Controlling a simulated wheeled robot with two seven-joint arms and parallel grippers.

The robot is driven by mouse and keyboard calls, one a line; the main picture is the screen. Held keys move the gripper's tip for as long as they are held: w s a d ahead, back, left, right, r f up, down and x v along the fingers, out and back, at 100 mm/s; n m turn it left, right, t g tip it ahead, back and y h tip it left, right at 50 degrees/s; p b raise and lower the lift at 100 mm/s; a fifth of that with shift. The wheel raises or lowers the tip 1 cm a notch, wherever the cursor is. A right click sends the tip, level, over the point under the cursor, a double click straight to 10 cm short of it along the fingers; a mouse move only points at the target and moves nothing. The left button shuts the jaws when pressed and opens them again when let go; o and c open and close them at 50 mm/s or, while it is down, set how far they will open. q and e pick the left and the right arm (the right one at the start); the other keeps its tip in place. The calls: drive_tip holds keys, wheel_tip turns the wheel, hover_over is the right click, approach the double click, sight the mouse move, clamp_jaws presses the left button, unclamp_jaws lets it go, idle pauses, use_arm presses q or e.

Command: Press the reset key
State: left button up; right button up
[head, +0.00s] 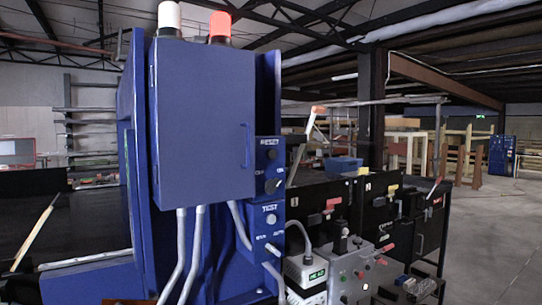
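A tall blue cabinet (203,120) fills the middle left of the head view. On its right side is a narrow blue control panel (256,170). Neither of my grippers shows in the head view.
A grey control box (352,278) with red-tipped and black levers stands right of the panel, beside a white box (305,270) with a green display. Black cabinets (325,205) with coloured handles stand behind. Grey conduits (194,250) hang below the blue cabinet. Open floor (495,245) lies at right.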

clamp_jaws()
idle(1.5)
